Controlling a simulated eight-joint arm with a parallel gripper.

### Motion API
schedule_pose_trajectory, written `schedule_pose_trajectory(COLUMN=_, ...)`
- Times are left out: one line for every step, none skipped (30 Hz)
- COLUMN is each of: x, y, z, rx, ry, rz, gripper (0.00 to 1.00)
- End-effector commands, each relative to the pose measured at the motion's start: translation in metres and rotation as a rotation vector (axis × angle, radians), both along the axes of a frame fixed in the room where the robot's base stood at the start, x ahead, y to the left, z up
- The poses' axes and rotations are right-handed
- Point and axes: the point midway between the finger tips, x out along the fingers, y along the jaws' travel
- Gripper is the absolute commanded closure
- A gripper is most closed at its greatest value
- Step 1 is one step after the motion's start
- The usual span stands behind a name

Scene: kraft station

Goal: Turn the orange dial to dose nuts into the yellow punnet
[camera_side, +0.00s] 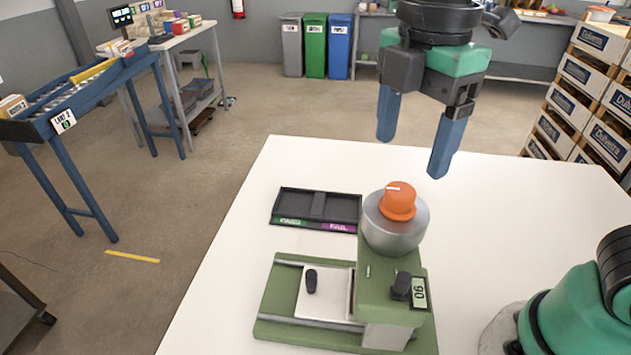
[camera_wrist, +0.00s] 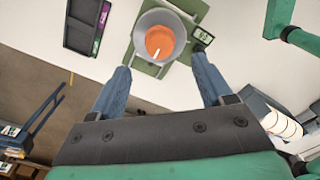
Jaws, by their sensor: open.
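The orange dial (camera_side: 398,202) sits on top of a round grey metal drum (camera_side: 395,238) on the green device (camera_side: 285,290). A white line marks the dial. In the wrist view the dial (camera_wrist: 160,42) shows from above, its white mark pointing toward the bottom edge. My gripper (camera_side: 412,152) is open and empty, with its blue fingers pointing down above and behind the dial, apart from it. In the wrist view my gripper (camera_wrist: 161,68) has its fingers spread, with the dial ahead between them. No yellow punnet or nuts show in either view.
The device carries a small display (camera_side: 419,291), a black knob (camera_side: 401,285) and a pale plate with a black handle (camera_side: 311,281). A black two-part tray (camera_side: 318,208) with green and purple labels lies beside it. The white table (camera_side: 510,215) is clear to the right.

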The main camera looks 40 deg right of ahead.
Motion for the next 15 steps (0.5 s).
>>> schedule_pose_trajectory(x=0.0, y=0.0, z=-0.004, rx=0.0, ry=-0.001, rz=-0.001, gripper=0.27)
schedule_pose_trajectory(x=0.0, y=0.0, z=-0.007, rx=0.001, ry=-0.001, rz=-0.001, gripper=0.27)
schedule_pose_trajectory(x=0.0, y=0.0, z=-0.01, rx=0.001, ry=-0.001, rz=-0.002, gripper=0.27)
schedule_pose_trajectory(x=0.0, y=0.0, z=-0.014, rx=0.001, ry=-0.001, rz=-0.002, gripper=0.27)
schedule_pose_trajectory(x=0.0, y=0.0, z=-0.017, rx=0.001, ry=-0.001, rz=-0.002, gripper=0.27)
schedule_pose_trajectory(x=0.0, y=0.0, z=-0.022, rx=0.002, ry=-0.002, rz=-0.002, gripper=0.27)
schedule_pose_trajectory(x=0.0, y=0.0, z=-0.027, rx=0.002, ry=-0.002, rz=-0.002, gripper=0.27)
schedule_pose_trajectory(x=0.0, y=0.0, z=-0.031, rx=0.002, ry=-0.002, rz=-0.002, gripper=0.27)
schedule_pose_trajectory(x=0.0, y=0.0, z=-0.036, rx=0.003, ry=-0.002, rz=-0.002, gripper=0.27)
schedule_pose_trajectory(x=0.0, y=0.0, z=-0.04, rx=0.003, ry=-0.002, rz=-0.002, gripper=0.27)
schedule_pose_trajectory(x=0.001, y=0.0, z=-0.043, rx=0.003, ry=-0.002, rz=-0.002, gripper=0.27)
schedule_pose_trajectory(x=0.001, y=0.0, z=-0.047, rx=0.003, ry=-0.002, rz=-0.002, gripper=0.27)
schedule_pose_trajectory(x=0.001, y=0.0, z=-0.05, rx=0.003, ry=-0.003, rz=-0.002, gripper=0.27)
schedule_pose_trajectory(x=0.0, y=0.0, z=-0.052, rx=0.004, ry=-0.003, rz=-0.002, gripper=0.27)
schedule_pose_trajectory(x=0.0, y=0.0, z=-0.055, rx=0.004, ry=-0.003, rz=-0.002, gripper=0.27)
